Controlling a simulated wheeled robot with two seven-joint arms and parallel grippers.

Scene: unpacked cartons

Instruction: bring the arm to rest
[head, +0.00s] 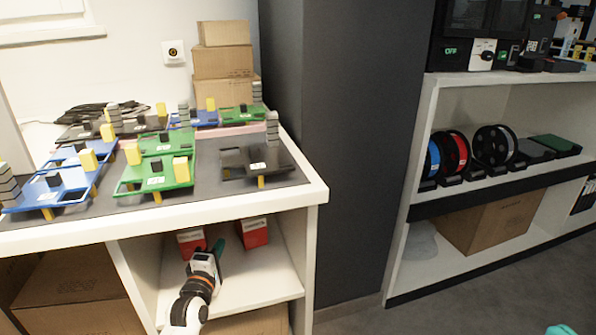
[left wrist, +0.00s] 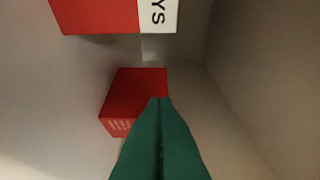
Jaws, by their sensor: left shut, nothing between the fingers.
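My left arm (head: 194,295) comes up from the bottom of the head view and reaches into the white shelf compartment under the worktop. My left gripper (head: 219,246) has green fingers, pressed together and empty, between two red boxes. One red box (head: 254,232) is to its right and the other red box (head: 191,241) is behind it to the left. In the left wrist view the shut fingers (left wrist: 160,101) point toward a red box (left wrist: 138,95), and a red and white box (left wrist: 100,14) is at the top. A green piece (head: 561,330) shows at the bottom right edge of the head view; my right gripper cannot be made out clearly.
The white worktop (head: 310,200) above my left gripper holds several blue, green and black trays. The compartment's shelf board (head: 265,280) and side walls surround the gripper. A dark grey column (head: 350,140) stands right of it. Another shelf unit (head: 420,180) holds spools and a carton (head: 490,222).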

